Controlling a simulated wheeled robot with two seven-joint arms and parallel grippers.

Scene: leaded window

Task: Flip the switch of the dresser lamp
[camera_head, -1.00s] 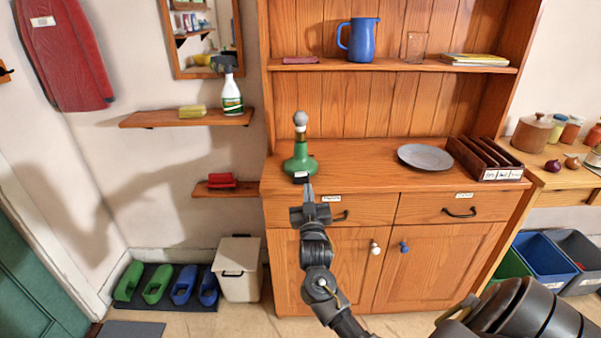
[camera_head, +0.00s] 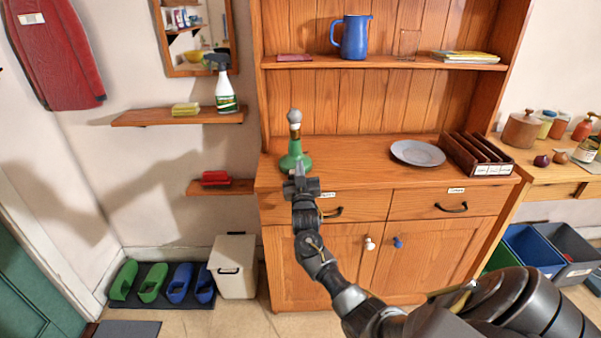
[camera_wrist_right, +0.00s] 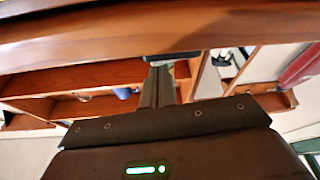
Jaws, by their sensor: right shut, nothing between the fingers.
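The dresser lamp (camera_head: 295,148) has a green flared base and a pale bulb on top. It stands upright at the left front of the dresser top (camera_head: 345,150). My right gripper (camera_head: 299,168) is shut and empty, with its fingertips in front of the lamp's base in the head view. It hides the front of the base, so I cannot see the switch or tell whether the tips touch it. In the right wrist view the closed fingers (camera_wrist_right: 158,80) reach up to a small dark blue-black piece (camera_wrist_right: 163,58) that I cannot identify surely. My left gripper is not in view.
A grey plate (camera_head: 418,153) and a dark divided rack (camera_head: 475,155) stand right of the lamp. A blue jug (camera_head: 353,37) is on the shelf above. Drawer handles (camera_head: 451,207) jut from the dresser's front. The dresser top between lamp and plate is clear.

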